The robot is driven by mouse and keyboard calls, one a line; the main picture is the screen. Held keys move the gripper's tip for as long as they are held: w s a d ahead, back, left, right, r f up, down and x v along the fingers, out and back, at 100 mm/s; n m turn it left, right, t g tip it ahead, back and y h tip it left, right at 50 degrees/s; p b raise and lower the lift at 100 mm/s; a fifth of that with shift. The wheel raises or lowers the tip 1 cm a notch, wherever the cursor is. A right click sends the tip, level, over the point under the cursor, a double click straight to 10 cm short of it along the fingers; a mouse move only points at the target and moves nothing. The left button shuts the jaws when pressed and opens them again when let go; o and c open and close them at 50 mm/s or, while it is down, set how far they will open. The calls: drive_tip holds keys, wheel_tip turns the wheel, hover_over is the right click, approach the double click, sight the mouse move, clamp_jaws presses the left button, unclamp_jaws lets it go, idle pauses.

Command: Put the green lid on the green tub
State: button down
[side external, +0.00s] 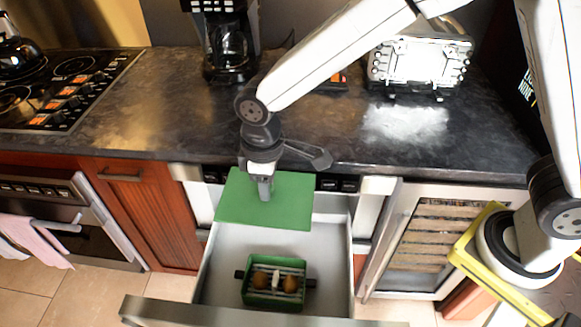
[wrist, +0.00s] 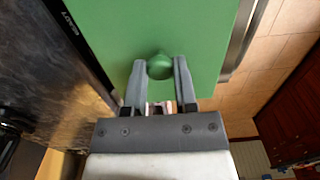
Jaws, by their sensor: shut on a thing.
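The green lid (side external: 240,205) is a flat square plate held in the air over the back part of the open drawer, level with the counter front. It also shows in the wrist view (wrist: 130,35), with a round green knob (wrist: 160,66). My gripper (side external: 265,193) points down and is shut on the lid's knob; its fingers sit on both sides of the knob in the wrist view. The green tub (side external: 273,300) stands in the drawer, nearer its front and lower than the lid. The tub holds brown round items and a pale item. The wrist view does not show the tub.
The open drawer (side external: 215,285) has pale walls and a metal front (side external: 170,312). Bare drawer floor surrounds the tub. The dark counter (side external: 185,100) lies behind, with a coffee maker (side external: 228,45) and a toaster-like appliance (side external: 418,62).

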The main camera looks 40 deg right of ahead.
wheel_tip(320, 180, down, 28)
drive_tip(key=shift+f, duration=0.2)
drive_tip(key=shift+f, duration=0.15)
idle(0.3)
drive_tip(key=shift+f, duration=2.8)
drive_tip(key=shift+f, duration=0.45)
idle(0.7)
unclamp_jaws()
idle(0.3)
drive_tip(key=shift+r, duration=0.1)
wheel_tip(320, 180, up, 7)
idle(1.5)
